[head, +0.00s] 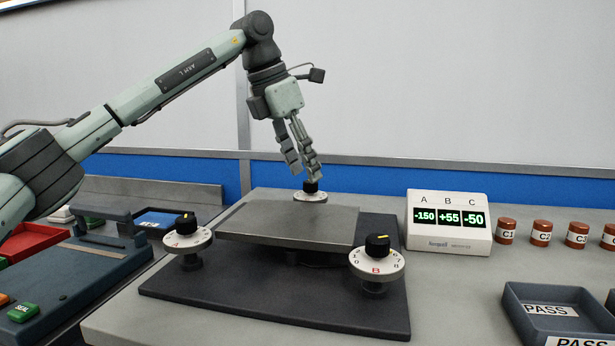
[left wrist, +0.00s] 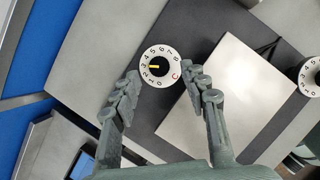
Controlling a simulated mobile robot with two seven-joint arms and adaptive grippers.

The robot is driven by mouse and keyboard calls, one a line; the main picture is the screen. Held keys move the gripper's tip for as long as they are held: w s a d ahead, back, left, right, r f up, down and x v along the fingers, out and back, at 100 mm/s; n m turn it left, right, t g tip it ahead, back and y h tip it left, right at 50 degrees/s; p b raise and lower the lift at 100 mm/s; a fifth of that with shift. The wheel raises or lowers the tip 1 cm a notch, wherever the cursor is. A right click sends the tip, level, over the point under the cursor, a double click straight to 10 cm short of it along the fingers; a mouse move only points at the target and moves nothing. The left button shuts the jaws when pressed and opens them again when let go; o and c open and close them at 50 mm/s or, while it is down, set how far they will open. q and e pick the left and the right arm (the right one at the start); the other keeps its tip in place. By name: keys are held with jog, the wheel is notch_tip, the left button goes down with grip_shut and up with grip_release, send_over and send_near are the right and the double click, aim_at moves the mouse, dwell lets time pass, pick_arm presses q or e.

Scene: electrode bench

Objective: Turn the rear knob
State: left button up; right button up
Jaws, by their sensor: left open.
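The rear knob (head: 311,188) is a black cap on a white numbered dial behind the grey plate (head: 290,224). In the left wrist view the rear knob (left wrist: 158,67) has a yellow pointer line and a red C on its dial. My left gripper (head: 305,174) is open just above the rear knob, fingers pointing down. In the left wrist view its fingertips (left wrist: 161,78) are on either side of the dial, apart from the black cap; contact cannot be told. Two similar knobs stand at the front left (head: 187,234) and front right (head: 377,258). The front right dial reads B.
A display box (head: 448,222) shows A -150, B +55, C -50. Several brown capped jars (head: 541,233) and a dark PASS tray (head: 560,318) are at right. A red tray (head: 35,240) and a blue-grey device with a green button (head: 23,312) are at left.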

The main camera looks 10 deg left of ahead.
aim_at(311, 188)
pick_arm(q)
jog(key=shift+x, duration=1.25)
grip_shut()
